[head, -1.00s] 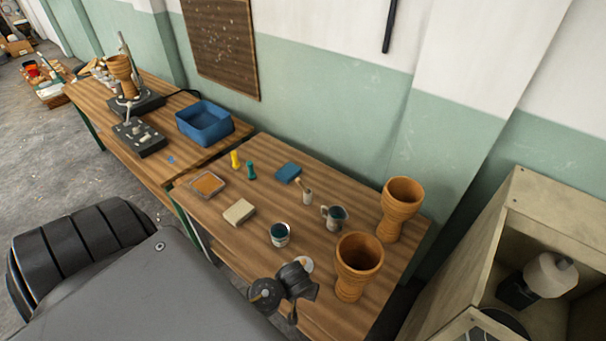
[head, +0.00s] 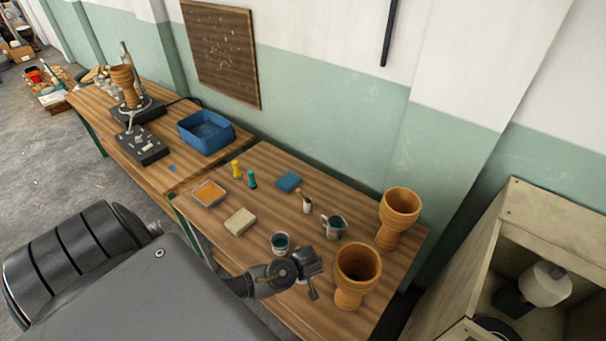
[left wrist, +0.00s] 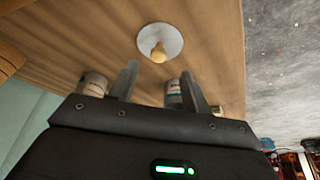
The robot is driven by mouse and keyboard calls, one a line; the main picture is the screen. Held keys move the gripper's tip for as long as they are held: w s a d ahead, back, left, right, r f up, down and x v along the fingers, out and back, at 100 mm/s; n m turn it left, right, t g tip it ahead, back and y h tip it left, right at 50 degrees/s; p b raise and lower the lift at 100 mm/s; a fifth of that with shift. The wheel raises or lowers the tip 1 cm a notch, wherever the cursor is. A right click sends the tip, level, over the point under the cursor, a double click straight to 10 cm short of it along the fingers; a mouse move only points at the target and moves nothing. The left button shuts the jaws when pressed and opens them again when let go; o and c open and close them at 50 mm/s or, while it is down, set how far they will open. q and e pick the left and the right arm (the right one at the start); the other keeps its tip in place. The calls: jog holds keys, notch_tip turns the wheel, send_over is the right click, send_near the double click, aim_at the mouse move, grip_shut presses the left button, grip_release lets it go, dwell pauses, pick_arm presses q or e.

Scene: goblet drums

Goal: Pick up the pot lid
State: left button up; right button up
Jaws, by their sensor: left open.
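The pot lid (left wrist: 161,42) is a pale round disc with a light wooden knob. In the left wrist view it lies on the wooden table ahead of my left gripper (left wrist: 158,84), roughly between the lines of the two fingers. The fingers are apart, with nothing held between them. In the head view my left gripper (head: 310,268) is over the table's front part and hides most or all of the lid. An open pot with dark teal contents (head: 280,243) stands just behind it. My right gripper is in neither view.
Two goblet drum bodies, one near (head: 357,272) and one farther back (head: 398,212), stand right of the gripper. A metal jug (head: 335,227), a brush holder (head: 307,205) and a beige block (head: 240,221) are behind. A blue bin (head: 206,130) is on the far table.

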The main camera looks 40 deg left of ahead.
pick_arm(q)
jog(key=shift+p+x, duration=0.5)
jog(key=shift+x, duration=2.15)
jog(key=shift+w+d, duration=0.1)
jog(key=shift+c, duration=0.5)
grip_shut()
